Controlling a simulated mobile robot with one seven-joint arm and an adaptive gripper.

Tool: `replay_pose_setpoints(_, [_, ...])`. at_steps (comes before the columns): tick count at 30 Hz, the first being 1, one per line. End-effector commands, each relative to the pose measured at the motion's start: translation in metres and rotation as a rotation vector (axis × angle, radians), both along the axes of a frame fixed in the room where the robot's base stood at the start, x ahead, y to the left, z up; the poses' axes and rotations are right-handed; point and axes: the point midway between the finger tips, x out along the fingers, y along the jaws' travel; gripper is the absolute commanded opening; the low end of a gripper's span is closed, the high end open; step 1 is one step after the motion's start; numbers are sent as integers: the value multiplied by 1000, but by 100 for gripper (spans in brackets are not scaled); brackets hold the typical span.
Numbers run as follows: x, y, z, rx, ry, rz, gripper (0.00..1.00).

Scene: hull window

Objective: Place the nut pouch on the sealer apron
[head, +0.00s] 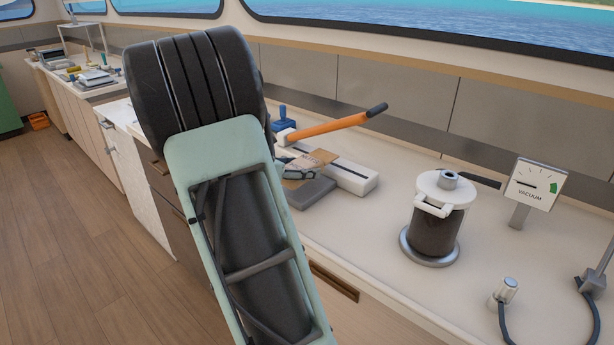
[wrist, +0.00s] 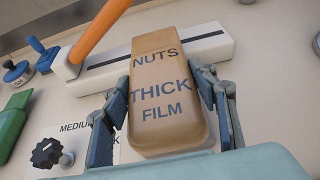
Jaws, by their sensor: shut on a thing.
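The nut pouch (wrist: 168,95) is a tan packet marked "NUTS THICK FILM" in the wrist view. My gripper (wrist: 165,105) is shut on it, with one blue-grey finger on each side. In the head view the pouch (head: 322,156) shows small beyond my arm, with part of my gripper (head: 300,168) beside it. The sealer (head: 352,177) is a white bar with a dark strip and an orange lever. The grey sealer apron (head: 307,192) lies in front of the bar, below the pouch. I cannot tell whether the pouch touches it. My arm hides the area to the left.
The orange lever (head: 325,126) is raised over the sealer. A dark canister with a white lid (head: 437,215) and a vacuum gauge (head: 535,185) stand to the right. A dark knob (wrist: 47,151), a "MEDIUM" label and a green object (wrist: 14,120) lie left of the pouch.

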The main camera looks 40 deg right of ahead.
Motion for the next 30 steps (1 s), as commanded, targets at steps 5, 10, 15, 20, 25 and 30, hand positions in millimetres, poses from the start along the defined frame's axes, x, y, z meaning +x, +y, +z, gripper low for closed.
replay_pose_setpoints(5, [3, -25, 1, -1, -1, 0, 21])
replay_pose_setpoints(10, [3, -28, -8, 0, 2, 2, 21])
replay_pose_setpoints(15, [3, -28, -32, 0, 4, 1, 21])
replay_pose_setpoints(20, [3, -28, -34, -1, -1, 1, 21])
replay_pose_setpoints(25, [3, -28, -36, -1, -1, 1, 21])
replay_pose_setpoints(30, [3, -27, -38, 1, 0, 1, 63])
